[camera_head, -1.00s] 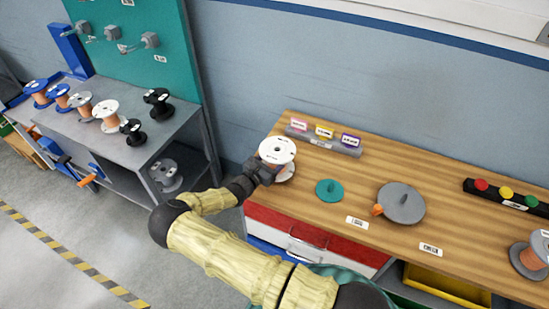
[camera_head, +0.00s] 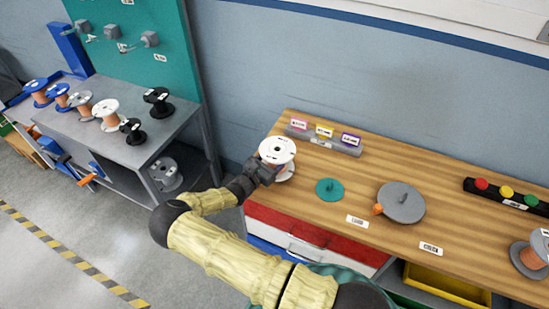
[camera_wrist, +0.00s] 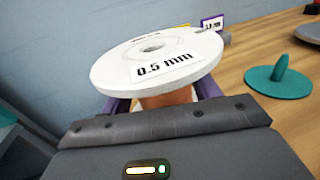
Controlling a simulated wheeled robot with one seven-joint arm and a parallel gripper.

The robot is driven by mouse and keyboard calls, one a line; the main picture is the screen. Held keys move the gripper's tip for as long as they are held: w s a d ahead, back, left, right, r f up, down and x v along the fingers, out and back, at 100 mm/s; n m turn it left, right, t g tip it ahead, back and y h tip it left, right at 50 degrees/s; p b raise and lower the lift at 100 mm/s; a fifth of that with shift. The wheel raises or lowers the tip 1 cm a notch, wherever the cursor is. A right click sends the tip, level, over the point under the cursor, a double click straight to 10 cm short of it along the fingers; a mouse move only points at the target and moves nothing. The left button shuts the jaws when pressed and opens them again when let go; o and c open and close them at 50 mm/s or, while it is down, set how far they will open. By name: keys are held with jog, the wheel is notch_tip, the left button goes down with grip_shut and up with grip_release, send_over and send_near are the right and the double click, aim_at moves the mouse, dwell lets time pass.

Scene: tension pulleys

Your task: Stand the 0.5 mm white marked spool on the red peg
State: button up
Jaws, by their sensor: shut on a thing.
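My gripper (camera_head: 262,172) is shut on a white spool (camera_head: 277,150) at the left end of the wooden bench. In the wrist view the spool (camera_wrist: 158,58) stands nearly upright, its top flange labelled "0.5 mm". Copper-coloured winding (camera_wrist: 168,97) shows between the purple-sided jaws. The lower flange is partly hidden, and I cannot tell whether it touches the bench. I make out no red peg in either view. A teal disc with a short teal peg (camera_head: 329,190) lies right of the spool. A larger grey disc with a peg (camera_head: 401,203) lies farther right.
A grey block with pink, yellow and purple tags (camera_head: 324,138) lies behind the spool. A black strip with red, yellow and green buttons (camera_head: 507,194) and a copper spool (camera_head: 530,255) are at the right. Several spools stand on the grey side table (camera_head: 150,140).

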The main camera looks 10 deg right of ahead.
jog(key=shift+s+f+b, duration=0.1)
jog(key=shift+f+b, duration=0.45)
jog(key=shift+f, duration=0.35)
jog(key=o, duration=1.5)
jog(key=shift+a, duration=0.1)
jog(key=shift+s+a, duration=0.15)
jog(key=shift+a, duration=0.15)
jog(key=b+v, duration=0.3)
jog(key=v, duration=1.3)
jog(key=shift+s+a, duration=0.15)
jog(key=shift+s, duration=0.1)
